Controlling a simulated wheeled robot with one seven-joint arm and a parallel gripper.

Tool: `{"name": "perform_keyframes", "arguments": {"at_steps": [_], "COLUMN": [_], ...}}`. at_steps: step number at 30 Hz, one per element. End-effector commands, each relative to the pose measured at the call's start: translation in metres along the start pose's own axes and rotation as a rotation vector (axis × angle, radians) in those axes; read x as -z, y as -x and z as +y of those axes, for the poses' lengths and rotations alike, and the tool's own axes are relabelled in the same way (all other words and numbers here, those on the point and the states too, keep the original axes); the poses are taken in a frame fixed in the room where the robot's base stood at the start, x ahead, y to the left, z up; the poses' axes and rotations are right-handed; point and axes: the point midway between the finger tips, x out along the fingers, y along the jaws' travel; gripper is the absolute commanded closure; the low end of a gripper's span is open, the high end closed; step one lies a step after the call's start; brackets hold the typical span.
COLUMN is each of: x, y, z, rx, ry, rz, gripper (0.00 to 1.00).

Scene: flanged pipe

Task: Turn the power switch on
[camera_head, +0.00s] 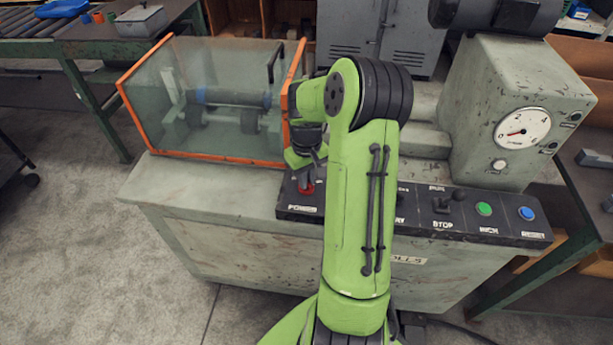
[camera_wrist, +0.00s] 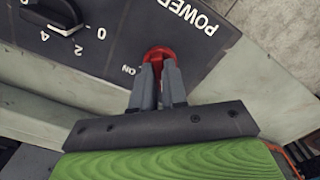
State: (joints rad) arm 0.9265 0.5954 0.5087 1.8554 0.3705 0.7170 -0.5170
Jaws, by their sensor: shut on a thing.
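The red power switch (camera_head: 306,187) sits at the left end of the dark control panel, above the "POWER" label. In the wrist view the red switch (camera_wrist: 159,54) is at the fingertips, beside the letters "ON". My gripper (camera_wrist: 158,72) is shut on the red switch, with its two grey fingers around it. In the head view my gripper (camera_head: 306,176) reaches down to the switch from above, and my green arm hides part of the panel. The fingers cover part of the switch, so I cannot tell its exact position.
A black knob (camera_wrist: 66,18) with numbers is near the switch. The dark panel (camera_head: 400,232) also carries a stop lever (camera_head: 443,205), a green button (camera_head: 484,209) and a blue button (camera_head: 526,213). A clear orange-edged guard (camera_head: 205,157) stands behind on the left.

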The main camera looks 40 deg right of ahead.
Motion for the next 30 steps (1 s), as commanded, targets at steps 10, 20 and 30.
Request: {"name": "perform_keyframes", "arguments": {"at_steps": [10, 20, 30], "x": [0.0001, 0.0001, 0.0004], "y": [0.0015, 0.0013, 0.0011], "z": [-0.0003, -0.0002, -0.0001], "rx": [-0.001, -0.001, -0.001], "ry": [-0.286, -0.599, -0.922], "rz": [0.0, 0.0, 0.002], "gripper": [1.0, 1.0, 1.0]}}
